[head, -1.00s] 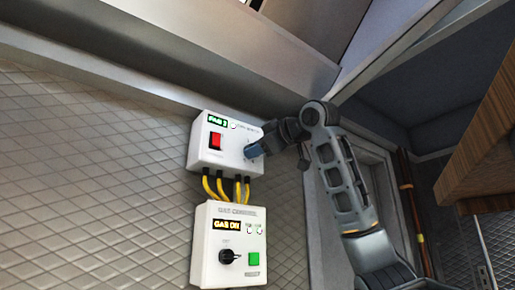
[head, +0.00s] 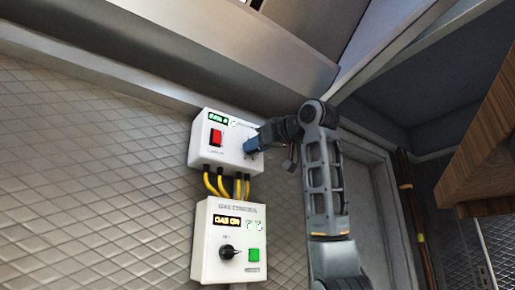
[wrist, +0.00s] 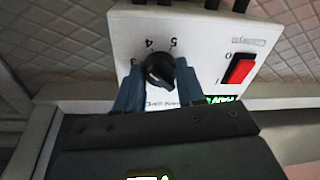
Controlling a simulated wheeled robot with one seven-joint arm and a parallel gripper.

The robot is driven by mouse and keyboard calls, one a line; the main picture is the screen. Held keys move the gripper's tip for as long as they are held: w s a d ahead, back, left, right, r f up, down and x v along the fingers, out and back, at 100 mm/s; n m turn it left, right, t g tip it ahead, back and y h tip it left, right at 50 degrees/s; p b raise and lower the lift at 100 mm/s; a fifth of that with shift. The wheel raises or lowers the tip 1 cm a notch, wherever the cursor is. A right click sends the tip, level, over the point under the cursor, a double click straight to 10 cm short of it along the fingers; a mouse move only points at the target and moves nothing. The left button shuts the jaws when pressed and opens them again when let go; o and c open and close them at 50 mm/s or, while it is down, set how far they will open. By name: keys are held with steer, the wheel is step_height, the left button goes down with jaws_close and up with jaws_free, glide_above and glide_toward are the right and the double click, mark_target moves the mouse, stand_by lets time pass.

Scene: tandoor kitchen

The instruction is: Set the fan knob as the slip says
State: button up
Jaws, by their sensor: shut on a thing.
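The fan box (head: 204,153) is white, with a red switch and a small green-lit display (head: 219,119) at the top; its digit is too blurred to read. In the wrist view the box (wrist: 200,45) appears inverted. Its black fan knob (wrist: 158,71) sits between my two blue fingertips, with the numbers 3, 4 and 5 around it. My gripper (head: 252,145) is shut on the knob at the box's right side. In the head view my gripper hides the knob. I cannot identify the slip in any view.
Below, the gas control box (head: 210,262) has a display reading GAS ON, a black knob (head: 229,252) and a green button (head: 254,254). Yellow cables (head: 224,186) join the boxes. A wooden edge (head: 490,130) juts in at right. The tiled wall at left is clear.

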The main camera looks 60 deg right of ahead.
steer(key=shift+m, duration=1.7)
steer(key=o, duration=1)
steer(key=shift+o, duration=0.2)
steer(key=b+v, duration=0.3)
steer(key=v, duration=0.4)
steer(key=shift+s+a, duration=0.3)
steer(key=shift+s, duration=0.05)
steer(key=shift+f, duration=0.15)
